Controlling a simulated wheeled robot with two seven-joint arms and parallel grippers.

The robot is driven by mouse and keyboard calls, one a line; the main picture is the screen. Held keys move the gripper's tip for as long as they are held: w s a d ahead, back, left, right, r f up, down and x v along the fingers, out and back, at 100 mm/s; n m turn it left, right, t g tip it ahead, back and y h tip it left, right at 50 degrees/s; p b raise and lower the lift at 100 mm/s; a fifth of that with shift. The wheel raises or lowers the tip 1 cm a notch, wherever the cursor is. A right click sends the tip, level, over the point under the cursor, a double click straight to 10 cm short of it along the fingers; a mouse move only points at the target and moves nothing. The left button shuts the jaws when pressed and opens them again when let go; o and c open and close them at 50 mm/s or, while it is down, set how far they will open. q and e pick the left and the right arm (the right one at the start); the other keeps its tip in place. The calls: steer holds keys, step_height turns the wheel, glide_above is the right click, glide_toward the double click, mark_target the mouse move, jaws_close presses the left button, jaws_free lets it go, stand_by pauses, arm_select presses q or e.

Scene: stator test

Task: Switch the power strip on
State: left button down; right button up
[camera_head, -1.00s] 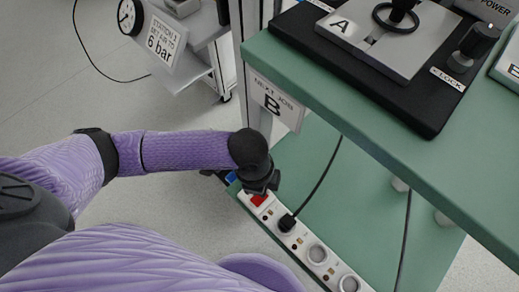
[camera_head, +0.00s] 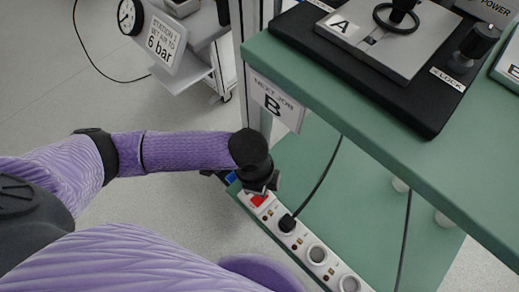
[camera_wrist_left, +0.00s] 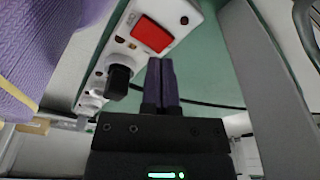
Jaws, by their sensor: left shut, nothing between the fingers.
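The white power strip (camera_head: 318,254) lies on the green lower shelf. Its red switch (camera_head: 259,200) is at the far-left end, and in the left wrist view the switch (camera_wrist_left: 151,35) is a bright red rectangle. A black plug (camera_wrist_left: 118,80) sits in the socket beside it. My left gripper (camera_head: 263,187) is at the switch end of the strip. In the wrist view its fingers (camera_wrist_left: 161,66) are shut and empty, with their tips close to the switch's lower edge. I cannot tell whether they touch the strip. My right gripper is not in view.
The green upper tabletop (camera_head: 350,125) overhangs to the right, with a black-based fixture marked A (camera_head: 340,24). A post with a "NEXT JOB B" sign (camera_head: 275,102) stands just behind my gripper. A black cable (camera_head: 322,178) rises from the plug. Open floor is at left.

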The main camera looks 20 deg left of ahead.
arm_select(q)
steer(key=shift+f, duration=0.25)
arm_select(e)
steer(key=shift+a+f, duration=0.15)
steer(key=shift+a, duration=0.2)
arm_select(q)
steer(key=shift+f+b, duration=0.35)
steer(key=shift+f, duration=0.2)
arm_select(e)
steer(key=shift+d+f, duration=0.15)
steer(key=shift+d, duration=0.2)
arm_select(q)
steer(key=shift+f, duration=0.4)
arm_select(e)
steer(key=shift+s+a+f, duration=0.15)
arm_select(q)
steer(key=shift+r, duration=0.25)
step_height(320, 180, up, 6)
steer(key=p, duration=0.6)
steer(key=shift+r+p, duration=0.45)
steer(key=shift+p, duration=0.25)
steer(key=shift+f, duration=0.15)
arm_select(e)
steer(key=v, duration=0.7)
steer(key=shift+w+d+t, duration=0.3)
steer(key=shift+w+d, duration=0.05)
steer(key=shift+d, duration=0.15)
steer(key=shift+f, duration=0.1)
arm_select(q)
steer(key=shift+s, duration=0.1)
